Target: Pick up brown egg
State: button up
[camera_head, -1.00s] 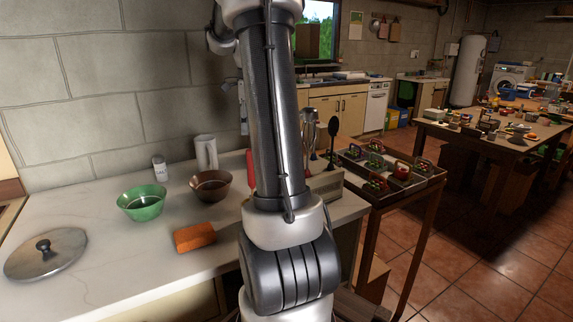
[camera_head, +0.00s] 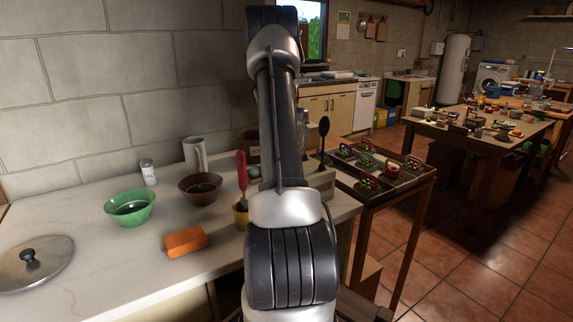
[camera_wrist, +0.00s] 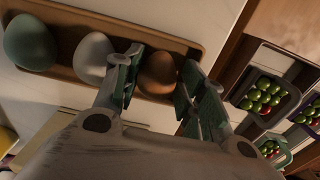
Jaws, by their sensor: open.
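The brown egg (camera_wrist: 157,72) lies in a tan wooden tray (camera_wrist: 190,42) in the wrist view, at the right end of a row of eggs. A white egg (camera_wrist: 93,57) and a larger grey-green egg (camera_wrist: 29,43) lie to its left. My gripper (camera_wrist: 161,80) is open, with one finger on each side of the brown egg. The left finger stands between the white and brown eggs, and the right finger is by the tray's end. I cannot tell whether either finger touches the egg. In the head view my arm hides the brown egg and the gripper.
On the counter (camera_head: 95,218) stand a green bowl (camera_head: 130,208), a brown bowl (camera_head: 201,188), an orange block (camera_head: 185,242), a white pitcher (camera_head: 195,153), a shaker (camera_head: 148,172) and a metal lid (camera_head: 35,264). A side table with a divided tray (camera_head: 413,179) stands right of the counter.

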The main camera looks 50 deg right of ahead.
jog(key=shift+f, duration=0.15)
jog(key=shift+c, duration=0.2)
jog(key=c, duration=0.3)
